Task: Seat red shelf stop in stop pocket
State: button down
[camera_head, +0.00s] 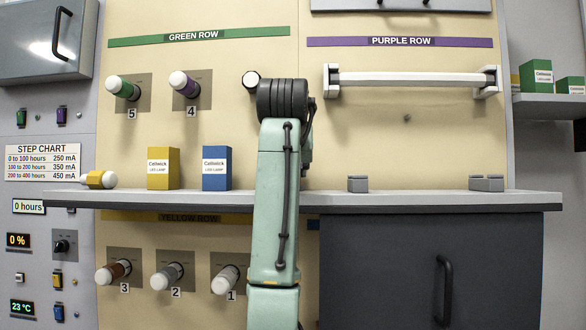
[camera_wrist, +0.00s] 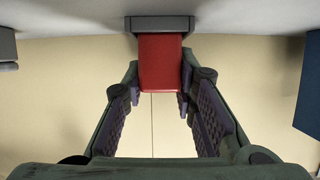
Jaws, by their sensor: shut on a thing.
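The red shelf stop (camera_wrist: 160,66) is a red block in the wrist view, between the two fingertips of my gripper (camera_wrist: 160,88). My gripper is shut on it. The stop's far end meets a dark grey block (camera_wrist: 160,23), which looks like the stop pocket, on the pale shelf. I cannot tell whether the stop is inside the pocket or only against it. In the head view my green arm hides the gripper, the stop and this pocket.
A white bar (camera_head: 412,79) spans the wall above. Lamps sit in sockets on the left.

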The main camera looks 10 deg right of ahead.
jog(key=shift+f, duration=0.4)
jog(key=shift+r, duration=0.1)
jog(key=c, duration=1.2)
grip_release()
jog(key=shift+v, duration=1.45)
